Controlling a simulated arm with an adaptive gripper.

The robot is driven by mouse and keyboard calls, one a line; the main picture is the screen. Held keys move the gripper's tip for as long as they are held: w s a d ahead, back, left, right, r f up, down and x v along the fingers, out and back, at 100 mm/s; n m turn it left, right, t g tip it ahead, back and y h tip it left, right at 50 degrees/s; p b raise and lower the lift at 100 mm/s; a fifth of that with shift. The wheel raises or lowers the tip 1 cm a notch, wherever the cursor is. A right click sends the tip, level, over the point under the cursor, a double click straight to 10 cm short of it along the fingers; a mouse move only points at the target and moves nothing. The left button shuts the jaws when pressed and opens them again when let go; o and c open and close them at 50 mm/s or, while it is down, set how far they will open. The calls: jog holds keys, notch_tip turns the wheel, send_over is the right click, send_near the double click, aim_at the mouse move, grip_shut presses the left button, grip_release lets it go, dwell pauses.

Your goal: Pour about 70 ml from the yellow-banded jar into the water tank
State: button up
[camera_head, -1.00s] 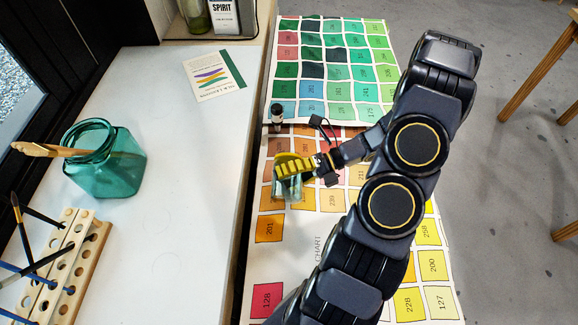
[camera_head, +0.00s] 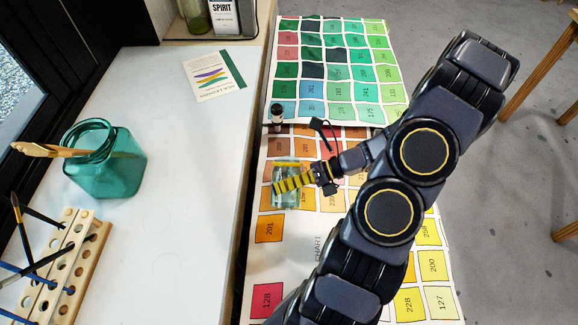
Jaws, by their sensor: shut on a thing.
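A clear glass jar (camera_head: 286,198) with a yellow band near its top shows over the orange part of the colour chart. My gripper (camera_head: 290,184) has yellow and black fingers and is shut on the jar from the right. The jar holds clear or pale liquid; its level is hard to read. The jar looks near upright, though its exact tilt and height cannot be told. A teal glass vessel (camera_head: 120,170), which seems to be the water tank, stands on the white counter at left, well apart from the jar.
A wooden brush rack (camera_head: 62,262) with several brushes stands at the lower left of the white counter (camera_head: 180,200). The counter's middle is clear.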

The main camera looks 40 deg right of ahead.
jog(key=shift+w+r+n+t+h, duration=0.1)
jog(key=shift+r+n+t+h, duration=0.2)
jog(key=shift+n+h, duration=0.3)
jog(key=shift+f, duration=0.2)
jog(key=shift+n, duration=0.3)
dwell(1.2)
jog(key=shift+f, duration=0.15)
jog(key=shift+s+a+f+n+t+h, duration=0.3)
jog(key=shift+n+t+h, duration=0.2)
jog(key=shift+n, duration=0.2)
jog(key=f+n, duration=0.1)
jog(key=f, duration=0.1)
jog(key=s+f+t+h, duration=0.1)
jog(key=f, duration=0.2)
jog(key=a+f+n, duration=0.1)
jog(key=f, duration=0.2)
jog(key=shift+s+n+t, duration=0.2)
jog(key=shift+n+t, duration=0.1)
jog(key=shift+s+a+f+n+t+h, duration=0.2)
jog(key=shift+s+a+n+t+h, duration=0.15)
jog(key=shift+n+h, duration=0.25)
jog(key=shift+d, duration=0.1)
